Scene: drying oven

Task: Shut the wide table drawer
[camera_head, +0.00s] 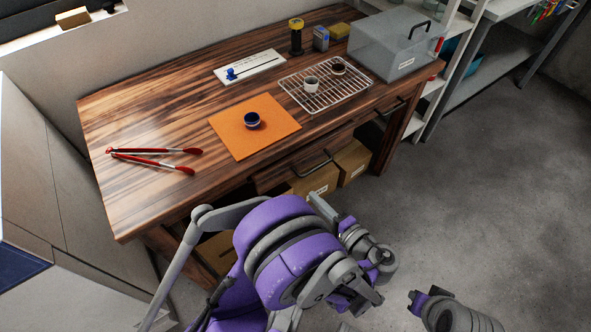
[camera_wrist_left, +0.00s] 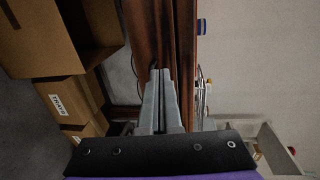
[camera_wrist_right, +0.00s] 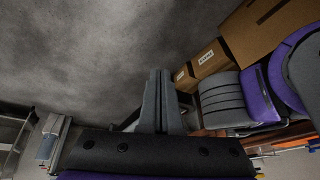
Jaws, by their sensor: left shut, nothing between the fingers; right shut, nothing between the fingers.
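The wide table drawer (camera_head: 275,178), with a dark bar handle (camera_head: 318,164), sits under the front edge of the wooden table (camera_head: 160,215). Its front looks close to the table edge; I cannot tell whether a gap remains. My left gripper (camera_head: 320,206) is shut and empty just in front of the drawer. In the left wrist view, its fingertips (camera_wrist_left: 160,72) overlap the brown wood front; contact cannot be told. My right gripper (camera_wrist_right: 159,74) is shut and empty, pointing over grey floor, away from the drawer. My left arm hides part of the space below.
Cardboard boxes (camera_head: 353,160) stand under the table. The floor at right is clear.

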